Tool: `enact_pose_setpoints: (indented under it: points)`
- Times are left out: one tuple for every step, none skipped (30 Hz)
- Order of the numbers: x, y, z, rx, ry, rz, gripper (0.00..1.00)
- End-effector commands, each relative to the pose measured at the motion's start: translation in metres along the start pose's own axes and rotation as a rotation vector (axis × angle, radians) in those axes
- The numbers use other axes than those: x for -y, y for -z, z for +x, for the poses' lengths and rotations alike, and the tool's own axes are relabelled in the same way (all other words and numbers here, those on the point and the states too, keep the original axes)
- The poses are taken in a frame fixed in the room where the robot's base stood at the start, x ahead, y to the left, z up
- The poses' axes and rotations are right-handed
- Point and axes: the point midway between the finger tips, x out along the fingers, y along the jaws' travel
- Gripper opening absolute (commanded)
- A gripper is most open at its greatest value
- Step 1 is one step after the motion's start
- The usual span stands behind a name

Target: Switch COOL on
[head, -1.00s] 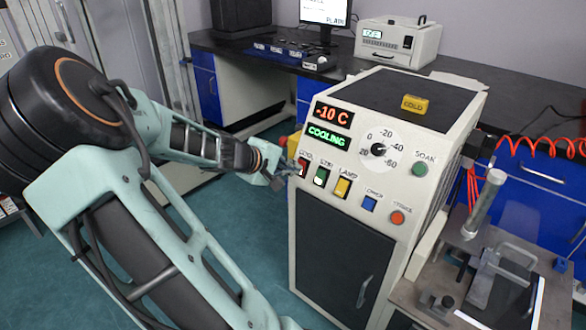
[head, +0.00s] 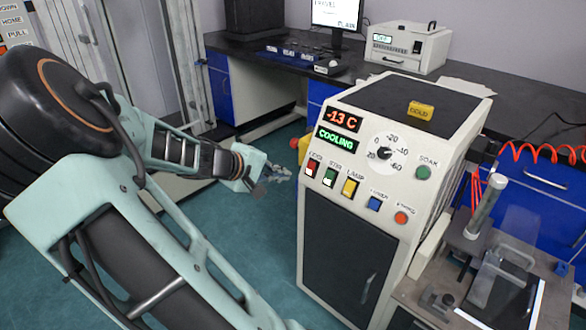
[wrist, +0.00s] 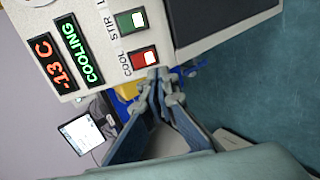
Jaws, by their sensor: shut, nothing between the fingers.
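The COOL switch (head: 311,169) is a red rocker at the left end of the row on the white cabinet's front panel. It also shows in the wrist view (wrist: 143,58), bright red with a pale part at one edge. The temperature display (head: 343,119) reads -13 C in orange. The status display (head: 335,140) below it reads COOLING in green. My gripper (head: 286,173) is shut and empty, left of the COOL switch and apart from it in the head view. In the wrist view its fingertips (wrist: 160,75) show just beyond the panel edge near the switch.
Right of COOL are the green STIR switch (head: 330,177), the yellow LAMP switch (head: 349,187), a blue button (head: 374,203) and an orange button (head: 401,218). A dial (head: 384,153) and the green SOAK button (head: 423,172) sit above. Open floor lies left of the cabinet.

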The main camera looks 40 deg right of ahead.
Motion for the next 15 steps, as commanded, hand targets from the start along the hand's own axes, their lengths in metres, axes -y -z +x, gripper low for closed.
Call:
enact_pose_setpoints:
  points:
    - [0.001, 0.001, -0.012, -0.003, 0.001, -0.001, 0.0]
    - [0.003, 0.001, -0.017, -0.004, 0.001, -0.001, 0.0]
    - [0.004, 0.001, -0.022, -0.002, 0.001, -0.001, 0.0]
    - [0.005, 0.001, -0.026, -0.002, 0.0, -0.001, 0.0]
    - [0.007, 0.001, -0.03, -0.003, 0.001, -0.001, 0.0]
    - [0.008, 0.001, -0.034, -0.001, 0.001, -0.001, 0.0]
    - [0.009, 0.0, -0.037, -0.001, 0.0, 0.0, 0.0]
    - [0.01, 0.0, -0.04, 0.0, 0.001, 0.0, 0.0]
    - [0.011, 0.0, -0.042, 0.0, 0.001, 0.001, 0.0]
    - [0.012, 0.0, -0.043, 0.0, 0.001, 0.002, 0.0]
    - [0.012, 0.0, -0.044, 0.0, 0.001, 0.002, 0.0]
    - [0.013, -0.001, -0.045, 0.001, 0.001, 0.002, 0.0]
    - [0.013, -0.001, -0.046, 0.001, 0.0, 0.002, 0.0]
    - [0.013, -0.001, -0.046, 0.001, 0.0, 0.002, 0.0]
    - [0.013, -0.001, -0.046, 0.001, 0.0, 0.002, 0.0]
